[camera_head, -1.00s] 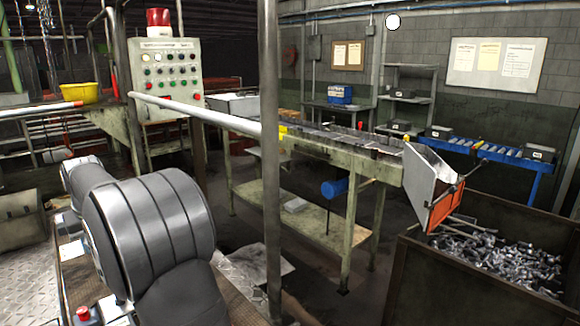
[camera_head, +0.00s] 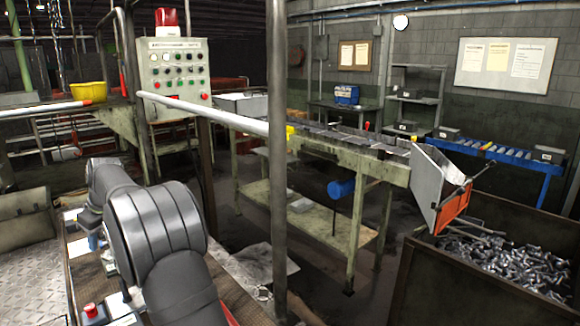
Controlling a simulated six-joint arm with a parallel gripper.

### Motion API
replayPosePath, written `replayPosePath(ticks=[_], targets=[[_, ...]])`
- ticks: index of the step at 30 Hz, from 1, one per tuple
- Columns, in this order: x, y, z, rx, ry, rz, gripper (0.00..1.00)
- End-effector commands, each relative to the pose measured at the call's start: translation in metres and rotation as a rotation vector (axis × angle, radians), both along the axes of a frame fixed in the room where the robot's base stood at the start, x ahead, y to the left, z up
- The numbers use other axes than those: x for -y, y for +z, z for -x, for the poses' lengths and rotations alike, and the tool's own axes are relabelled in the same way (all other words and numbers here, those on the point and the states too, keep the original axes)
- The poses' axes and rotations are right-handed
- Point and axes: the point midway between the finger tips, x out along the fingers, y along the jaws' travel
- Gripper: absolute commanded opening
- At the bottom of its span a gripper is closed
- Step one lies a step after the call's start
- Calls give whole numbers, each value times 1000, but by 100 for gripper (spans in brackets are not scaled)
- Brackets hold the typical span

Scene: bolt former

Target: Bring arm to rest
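My arm's grey links (camera_head: 160,232) fill the lower left of the head view, above a narrow brown bench top. My gripper is not visible, so I cannot see whether it holds anything. No task object stands out in this view.
A vertical post (camera_head: 277,160) and a white rail (camera_head: 205,114) stand close in front of my arm. Behind them are a control panel (camera_head: 175,78) and a conveyor table (camera_head: 375,160). A bin of bolts (camera_head: 520,262) stands at the right. A red button (camera_head: 90,310) sits near the bench's front.

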Motion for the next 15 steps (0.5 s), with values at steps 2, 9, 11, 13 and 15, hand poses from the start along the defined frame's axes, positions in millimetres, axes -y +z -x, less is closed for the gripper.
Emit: replayPosePath(ticks=[2,9,11,13,15], targets=[[1,-18,1,-3,-1,3,36],[1,-65,1,-2,-1,3,36],[1,-77,1,-3,-2,2,36],[1,-87,1,-3,-2,2,36],[1,-97,1,-2,-2,1,36]])
